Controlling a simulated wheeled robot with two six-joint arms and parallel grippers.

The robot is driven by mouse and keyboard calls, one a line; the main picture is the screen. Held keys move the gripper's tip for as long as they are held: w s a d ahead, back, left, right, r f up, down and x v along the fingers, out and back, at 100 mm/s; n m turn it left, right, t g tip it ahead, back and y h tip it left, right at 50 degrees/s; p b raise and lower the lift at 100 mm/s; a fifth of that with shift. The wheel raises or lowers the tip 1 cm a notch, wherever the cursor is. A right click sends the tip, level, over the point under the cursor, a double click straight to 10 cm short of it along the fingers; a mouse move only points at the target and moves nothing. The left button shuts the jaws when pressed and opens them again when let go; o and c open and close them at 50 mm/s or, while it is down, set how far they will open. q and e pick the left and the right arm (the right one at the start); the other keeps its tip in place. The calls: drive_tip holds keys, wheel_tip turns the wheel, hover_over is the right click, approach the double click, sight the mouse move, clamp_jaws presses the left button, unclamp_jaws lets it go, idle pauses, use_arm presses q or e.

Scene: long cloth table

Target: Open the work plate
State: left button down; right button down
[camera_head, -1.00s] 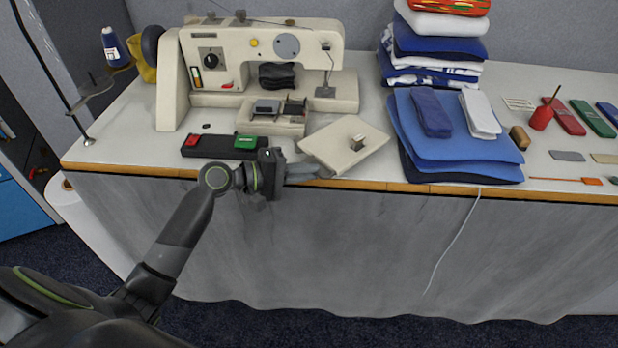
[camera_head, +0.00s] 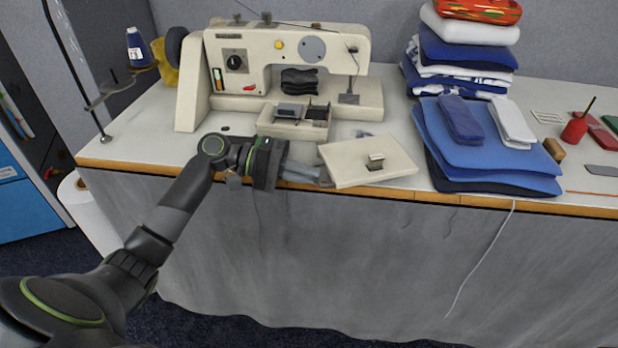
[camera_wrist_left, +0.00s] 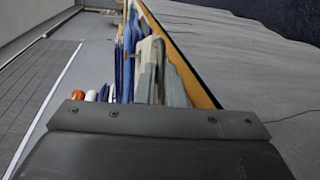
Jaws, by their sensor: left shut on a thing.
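The work plate (camera_head: 365,159) is a cream square panel with a small metal piece (camera_head: 375,162) on top. In the head view it lies in front of the sewing machine (camera_head: 290,65), near the table's front edge, visibly apart from the machine's bed. My left gripper (camera_head: 324,177) comes in from the left along the table edge. It is shut on the plate's front left corner. The exact contact between fingertips and plate is too small to make out. The left wrist view shows the gripper body and the table edge side-on. My right gripper is not in view.
Folded blue cloths (camera_head: 490,150) lie right of the plate, with a taller fabric stack (camera_head: 462,50) behind. A small open compartment box (camera_head: 295,120) stands behind my gripper. A thread stand (camera_head: 100,135) is at the left. The table's front left strip is clear.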

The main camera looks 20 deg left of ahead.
use_arm(q)
drive_tip(key=shift+a+g, duration=0.15)
drive_tip(key=shift+g, duration=0.15)
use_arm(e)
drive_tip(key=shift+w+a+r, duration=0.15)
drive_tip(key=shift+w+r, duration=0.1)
use_arm(q)
drive_tip(key=c, duration=1.5)
unclamp_jaws()
drive_tip(key=shift+b+v, duration=0.35)
drive_tip(key=shift+v, duration=8.35)
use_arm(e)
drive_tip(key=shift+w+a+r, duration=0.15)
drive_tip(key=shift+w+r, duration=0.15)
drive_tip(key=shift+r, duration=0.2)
use_arm(q)
drive_tip(key=shift+f, duration=0.15)
